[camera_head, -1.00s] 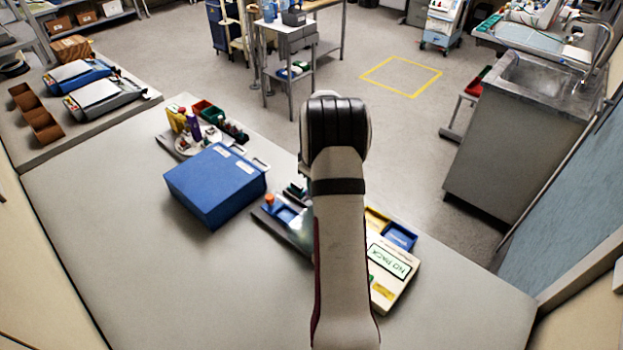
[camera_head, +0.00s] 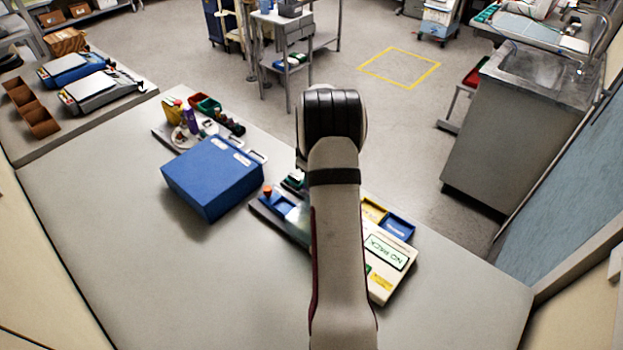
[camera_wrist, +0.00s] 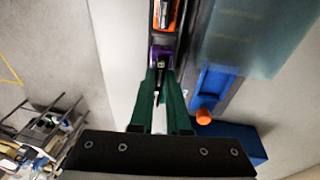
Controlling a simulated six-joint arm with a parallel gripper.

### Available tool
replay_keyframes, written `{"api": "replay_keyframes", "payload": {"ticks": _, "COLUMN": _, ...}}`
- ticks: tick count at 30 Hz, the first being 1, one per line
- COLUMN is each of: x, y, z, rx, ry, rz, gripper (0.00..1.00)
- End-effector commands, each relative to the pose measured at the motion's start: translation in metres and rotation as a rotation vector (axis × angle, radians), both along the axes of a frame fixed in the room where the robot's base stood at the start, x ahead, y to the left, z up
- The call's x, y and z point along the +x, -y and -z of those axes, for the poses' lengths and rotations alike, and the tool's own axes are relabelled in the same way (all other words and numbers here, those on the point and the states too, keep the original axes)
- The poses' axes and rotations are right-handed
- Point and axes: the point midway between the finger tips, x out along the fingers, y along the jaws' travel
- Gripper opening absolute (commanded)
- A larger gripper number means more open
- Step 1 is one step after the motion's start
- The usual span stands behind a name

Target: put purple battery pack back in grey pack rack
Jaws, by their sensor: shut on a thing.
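My gripper (camera_wrist: 161,75) has green fingers, closed together at their tips in the wrist view. They are shut on the purple battery pack (camera_wrist: 159,51), of which only a small purple part shows. Just beyond it, in line, an orange and black pack (camera_wrist: 163,14) sits in a dark slot. This appears to be part of the grey pack rack (camera_wrist: 186,37). I cannot tell whether the purple pack is inside the slot or just at it. In the head view my arm hides the gripper, the purple pack and most of the rack.
A blue tray (camera_wrist: 208,92) with an orange knob (camera_wrist: 203,117) lies right beside the rack. A pump (camera_head: 388,255) showing "NO PACK" stands right of my arm. A large blue box (camera_head: 211,176) stands to the left. The table's front left (camera_head: 150,270) is clear.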

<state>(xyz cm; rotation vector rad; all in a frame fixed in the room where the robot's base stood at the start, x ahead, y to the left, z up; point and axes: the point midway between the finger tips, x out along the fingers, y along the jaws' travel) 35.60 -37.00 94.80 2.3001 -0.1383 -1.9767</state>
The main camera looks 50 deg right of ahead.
Motion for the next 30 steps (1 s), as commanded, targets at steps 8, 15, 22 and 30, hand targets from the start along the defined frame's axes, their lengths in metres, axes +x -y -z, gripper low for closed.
{"api": "replay_keyframes", "payload": {"ticks": 8, "x": 0.0, "y": 0.0, "z": 0.003, "rx": 0.0, "ry": 0.0, "rz": 0.0, "gripper": 0.0}}
{"api": "replay_keyframes", "payload": {"ticks": 15, "x": 0.0, "y": 0.0, "z": 0.007, "rx": -0.001, "ry": 0.0, "rz": -0.001, "gripper": 0.0}}
{"api": "replay_keyframes", "payload": {"ticks": 22, "x": 0.0, "y": 0.0, "z": 0.012, "rx": 0.0, "ry": 0.0, "rz": 0.0, "gripper": 0.0}}
{"api": "replay_keyframes", "payload": {"ticks": 30, "x": 0.0, "y": 0.0, "z": 0.018, "rx": 0.0, "ry": 0.0, "rz": 0.0, "gripper": 0.0}}
